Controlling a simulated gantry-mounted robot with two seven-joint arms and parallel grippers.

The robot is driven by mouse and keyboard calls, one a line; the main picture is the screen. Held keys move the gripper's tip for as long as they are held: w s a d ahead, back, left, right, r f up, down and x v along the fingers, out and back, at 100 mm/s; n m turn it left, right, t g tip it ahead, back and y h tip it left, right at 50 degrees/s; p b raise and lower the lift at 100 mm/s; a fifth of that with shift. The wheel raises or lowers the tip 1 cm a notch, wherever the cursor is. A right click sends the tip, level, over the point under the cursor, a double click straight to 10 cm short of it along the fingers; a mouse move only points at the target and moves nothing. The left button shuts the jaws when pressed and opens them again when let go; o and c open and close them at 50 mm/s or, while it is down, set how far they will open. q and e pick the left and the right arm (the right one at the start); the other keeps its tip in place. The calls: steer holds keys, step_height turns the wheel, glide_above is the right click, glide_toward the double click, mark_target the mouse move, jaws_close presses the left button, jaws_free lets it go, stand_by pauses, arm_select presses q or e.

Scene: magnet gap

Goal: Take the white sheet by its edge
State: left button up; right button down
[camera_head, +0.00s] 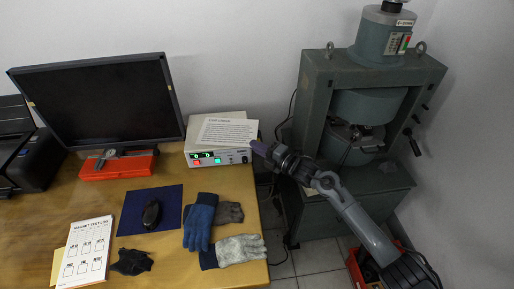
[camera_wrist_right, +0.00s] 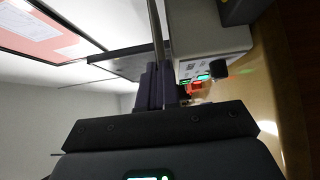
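The white sheet (camera_head: 228,131) with printed lines lies on top of the power supply (camera_head: 216,157), its right edge sticking out past the box. My right gripper (camera_head: 255,147) is at the sheet's near right corner. In the right wrist view its two purple fingers (camera_wrist_right: 159,86) are close together, and the sheet (camera_wrist_right: 157,30) shows edge-on as a thin strip running into them. The fingers look shut on the sheet's edge, though the contact itself is small and dark. My left gripper is in neither view.
A monitor (camera_head: 98,101) and red case (camera_head: 119,166) stand left of the power supply. Gloves (camera_head: 239,250), a blue mat (camera_head: 130,215) and a mouse lie in front. The green magnet frame (camera_head: 314,108) stands to the right, past a floor gap.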

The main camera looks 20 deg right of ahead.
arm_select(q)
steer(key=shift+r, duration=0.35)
arm_select(e)
steer(key=shift+r, duration=0.45)
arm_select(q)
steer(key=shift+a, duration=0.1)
